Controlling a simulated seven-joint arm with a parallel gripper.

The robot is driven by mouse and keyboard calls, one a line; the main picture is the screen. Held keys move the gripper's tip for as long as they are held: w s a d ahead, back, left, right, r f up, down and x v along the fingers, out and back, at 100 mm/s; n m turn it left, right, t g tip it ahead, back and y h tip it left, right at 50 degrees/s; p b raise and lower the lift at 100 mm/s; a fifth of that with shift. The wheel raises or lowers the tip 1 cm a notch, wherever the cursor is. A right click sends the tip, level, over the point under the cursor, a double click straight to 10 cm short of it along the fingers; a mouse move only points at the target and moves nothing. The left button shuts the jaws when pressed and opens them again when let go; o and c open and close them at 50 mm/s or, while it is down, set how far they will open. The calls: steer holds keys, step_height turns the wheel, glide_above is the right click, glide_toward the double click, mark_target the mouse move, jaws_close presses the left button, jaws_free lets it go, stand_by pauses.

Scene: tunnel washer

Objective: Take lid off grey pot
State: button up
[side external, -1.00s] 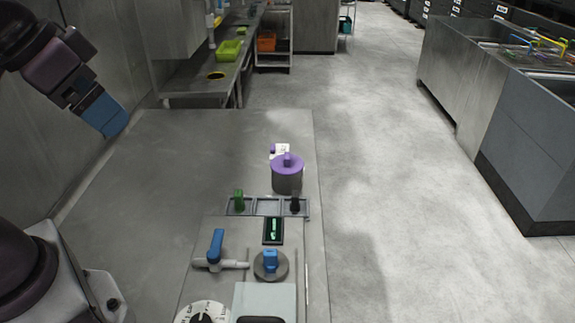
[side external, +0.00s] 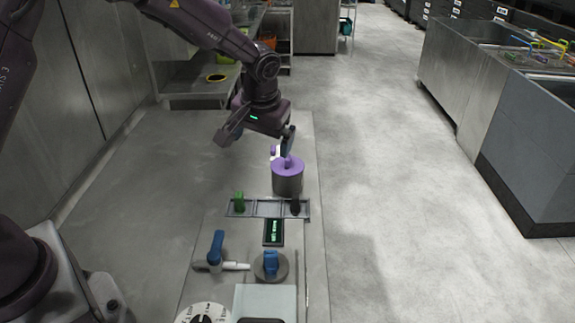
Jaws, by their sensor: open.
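The grey pot (side external: 288,186) stands upright on the steel table, near its right edge. Its purple lid (side external: 282,169) sits on top, with a purple knob (side external: 288,160) standing up from it. My gripper (side external: 258,140) is open above and slightly behind the pot. Its right finger is close to the knob; I cannot tell whether they touch. Its left finger hangs well out to the left over bare table. Nothing is held between the fingers. A white item behind the pot is now partly hidden.
In front of the pot is a grey tray (side external: 268,200) with a green piece (side external: 239,201) and a black piece (side external: 295,206). Nearer are a blue-handled valve (side external: 217,247), a blue knob (side external: 270,263) and a dial (side external: 203,315). The table's left side (side external: 150,200) is clear.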

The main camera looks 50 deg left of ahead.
mark_target(288, 157)
steer(key=w+n+t, duration=0.2)
steer(key=w+n, duration=0.2)
steer(key=w, duration=0.3)
steer(key=shift+y, duration=0.4)
steer(key=x, duration=0.7)
steer(key=shift+s+a+f, duration=0.15)
steer(key=shift+s+f, duration=0.05)
steer(key=shift+x, duration=2.85)
steer(key=shift+w, duration=0.1)
steer(key=c, duration=0.7)
